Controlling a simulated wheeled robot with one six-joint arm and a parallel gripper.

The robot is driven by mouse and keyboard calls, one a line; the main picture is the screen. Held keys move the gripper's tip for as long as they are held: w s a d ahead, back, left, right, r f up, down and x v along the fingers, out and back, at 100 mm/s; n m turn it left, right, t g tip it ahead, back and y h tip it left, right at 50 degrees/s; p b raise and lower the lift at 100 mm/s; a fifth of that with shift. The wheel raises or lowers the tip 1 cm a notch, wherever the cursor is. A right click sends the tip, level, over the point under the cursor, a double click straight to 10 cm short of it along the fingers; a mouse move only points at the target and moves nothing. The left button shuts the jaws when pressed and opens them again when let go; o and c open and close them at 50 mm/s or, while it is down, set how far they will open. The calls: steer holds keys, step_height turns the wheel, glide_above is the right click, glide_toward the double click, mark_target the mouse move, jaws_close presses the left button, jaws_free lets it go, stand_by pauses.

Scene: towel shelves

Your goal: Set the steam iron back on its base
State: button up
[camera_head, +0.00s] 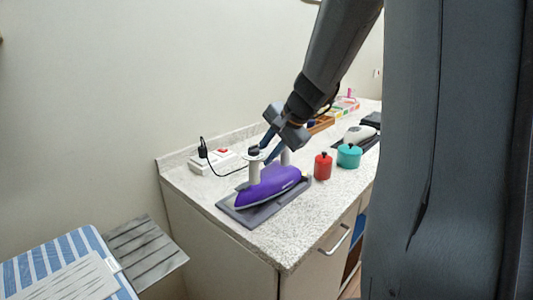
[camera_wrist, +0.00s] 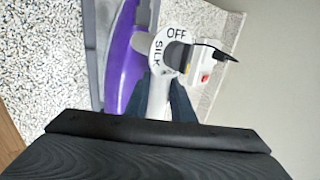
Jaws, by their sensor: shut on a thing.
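The steam iron (camera_head: 272,186) has a purple body, a white handle and a dial. It is level over its dark grey base (camera_head: 240,217) on the counter. I cannot tell whether its sole touches the base or sits slightly above it. My gripper (camera_head: 272,148) reaches down from the upper right and is shut on the iron's handle. In the wrist view my gripper's fingers (camera_wrist: 166,100) stand on both sides of the white handle, below the dial marked OFF and SILK. The purple body (camera_wrist: 124,60) and the base's edge (camera_wrist: 94,50) also show there.
A white power strip (camera_head: 213,162) with a red switch and black plug stands behind the iron, its cord running toward it. Red (camera_head: 322,166) and teal (camera_head: 349,155) pots stand to the right. A striped ironing board (camera_head: 60,262) is at lower left. The counter's front is clear.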

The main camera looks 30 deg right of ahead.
steer(key=shift+f, duration=0.15)
stand_by(0.6)
steer(key=o, duration=1.6)
steer(key=shift+f, duration=0.15)
steer(key=shift+r+p, duration=3.25)
steer(key=shift+r, duration=0.85)
steer(key=shift+s, duration=0.1)
